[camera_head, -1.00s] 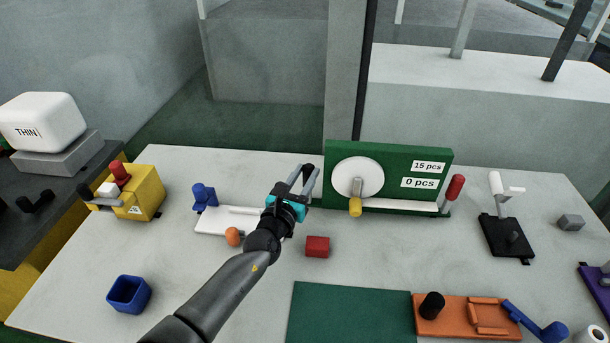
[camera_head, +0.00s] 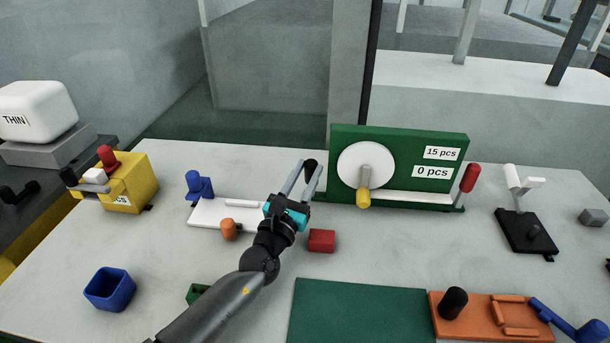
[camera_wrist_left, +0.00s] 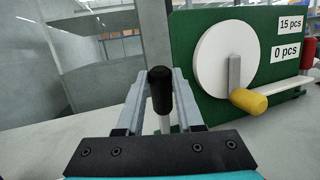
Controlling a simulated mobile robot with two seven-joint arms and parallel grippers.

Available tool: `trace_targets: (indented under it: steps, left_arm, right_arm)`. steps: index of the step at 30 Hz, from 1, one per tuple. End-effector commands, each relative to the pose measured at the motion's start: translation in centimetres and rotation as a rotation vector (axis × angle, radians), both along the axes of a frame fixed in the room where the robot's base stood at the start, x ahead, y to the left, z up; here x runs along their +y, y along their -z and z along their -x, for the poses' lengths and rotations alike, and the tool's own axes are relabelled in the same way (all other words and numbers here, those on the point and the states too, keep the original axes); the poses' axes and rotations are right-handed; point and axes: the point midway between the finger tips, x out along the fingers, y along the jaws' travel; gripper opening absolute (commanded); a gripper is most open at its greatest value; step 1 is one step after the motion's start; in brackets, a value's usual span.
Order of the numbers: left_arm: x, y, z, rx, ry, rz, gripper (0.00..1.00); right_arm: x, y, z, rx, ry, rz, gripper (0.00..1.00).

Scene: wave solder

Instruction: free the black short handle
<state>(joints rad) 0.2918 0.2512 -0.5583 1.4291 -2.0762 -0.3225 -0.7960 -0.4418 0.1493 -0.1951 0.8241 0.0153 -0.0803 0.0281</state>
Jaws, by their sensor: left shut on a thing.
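My left gripper (camera_head: 299,186) reaches over the middle of the table, left of the green panel. Its two grey fingers are closed around the black short handle (camera_head: 310,166). In the left wrist view the handle (camera_wrist_left: 161,90) is a black rounded grip standing upright between the fingers (camera_wrist_left: 160,84), with a pale stem below it. The stem's foot is hidden behind the gripper, so I cannot tell what it is fixed to. My right gripper is not in view.
The green panel (camera_head: 400,149) with a white disc and yellow crank (camera_head: 363,197) stands close right. A red block (camera_head: 321,240), orange knob (camera_head: 228,229) and white plate (camera_head: 203,216) lie near my arm. A blue bin (camera_head: 110,289) stands front left. The green mat (camera_head: 360,310) is clear.

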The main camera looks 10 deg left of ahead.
Motion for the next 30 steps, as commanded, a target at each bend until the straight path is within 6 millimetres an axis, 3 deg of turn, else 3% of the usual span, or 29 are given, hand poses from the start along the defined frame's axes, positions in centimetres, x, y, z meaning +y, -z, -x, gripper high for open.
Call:
trace_targets:
  steps: [1,7,8,11,23,30]
  left_arm:
    - [0.8,0.1,-0.2,-0.017,-0.018,0.010,0.00]
    - [0.8,0.1,-0.3,-0.018,-0.019,0.012,0.00]
    - [0.8,0.1,-0.3,-0.017,-0.018,0.011,0.39]
    - [0.8,0.2,-0.3,-0.017,-0.018,0.010,0.49]
    - [0.7,0.5,-0.1,-0.010,-0.016,0.008,0.49]
    - [1.5,1.1,2.3,-0.007,-0.015,0.008,0.49]
  right_arm:
    - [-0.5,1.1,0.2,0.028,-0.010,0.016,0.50]
    - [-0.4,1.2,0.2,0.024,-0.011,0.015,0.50]
    - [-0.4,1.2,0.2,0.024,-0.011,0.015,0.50]
    - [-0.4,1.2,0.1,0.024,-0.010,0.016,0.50]
    - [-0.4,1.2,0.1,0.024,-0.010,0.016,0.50]
    - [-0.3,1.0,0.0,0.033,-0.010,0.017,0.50]
